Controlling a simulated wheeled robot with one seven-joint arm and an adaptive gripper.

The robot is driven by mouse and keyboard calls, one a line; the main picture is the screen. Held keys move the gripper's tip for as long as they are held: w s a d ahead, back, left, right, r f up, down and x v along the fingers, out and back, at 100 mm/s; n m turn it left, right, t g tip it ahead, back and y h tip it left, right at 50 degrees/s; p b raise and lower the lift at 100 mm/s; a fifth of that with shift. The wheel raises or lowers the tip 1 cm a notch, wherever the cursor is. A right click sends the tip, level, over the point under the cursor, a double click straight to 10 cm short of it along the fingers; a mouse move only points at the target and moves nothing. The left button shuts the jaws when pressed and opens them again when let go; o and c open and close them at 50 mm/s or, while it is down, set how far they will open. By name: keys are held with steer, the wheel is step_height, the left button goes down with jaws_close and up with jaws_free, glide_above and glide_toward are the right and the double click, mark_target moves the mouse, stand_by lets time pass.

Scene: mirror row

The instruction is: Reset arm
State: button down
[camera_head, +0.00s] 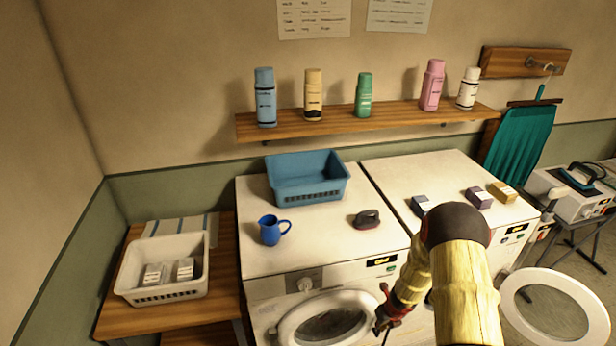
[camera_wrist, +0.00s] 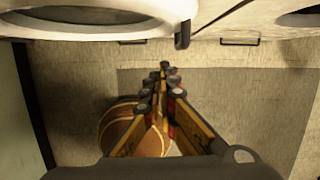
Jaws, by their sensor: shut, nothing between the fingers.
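My arm, wrapped in yellow, reaches down in front of the washing machines in the head view. My gripper (camera_head: 384,312) is at the front of the left washer (camera_head: 262,300), by the right edge of its round door (camera_head: 325,318). In the wrist view my gripper (camera_wrist: 166,72) points at the floor and the foot of the machines. Its fingers are together with nothing between them. The arm hides part of the right washer (camera_head: 440,168) and its front.
An open round door (camera_head: 555,310) stands out at the right. A blue basket (camera_head: 306,178), a blue jug (camera_head: 271,230) and a dark iron-like object (camera_head: 367,219) stand on the left washer. Small boxes (camera_head: 479,197) lie on the right one. A white basket (camera_head: 162,268) is on the wooden table.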

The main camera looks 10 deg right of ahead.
steer(key=s+d+r+m+g+h, duration=0.1)
steer(key=s+d+r+m+h, duration=0.15)
steer(key=s+d+m, duration=0.65)
step_height(320, 180, up, 12)
steer(key=s+a+m+g+h+b, duration=0.2)
steer(key=m, duration=1.4)
steer(key=s+a+r+m+t+y+b, duration=0.1)
steer(key=s+a+r+m+t+b, duration=0.1)
steer(key=s+a+r+m, duration=0.2)
steer(key=s+a+r+m+t+y+b, duration=0.1)
steer(key=s+a+r+m+t+b, duration=0.1)
steer(key=s+a+r, duration=0.4)
steer(key=s+a+r+m+t+y+b, duration=0.1)
steer(key=s+a+r+m+b, duration=0.3)
steer(key=a+r, duration=0.7)
step_height(320, 180, up, 5)
steer(key=shift+s+a+f+m+t+y, duration=0.2)
steer(key=shift+s+a+m+t+y, duration=0.3)
steer(key=shift+s+m, duration=0.55)
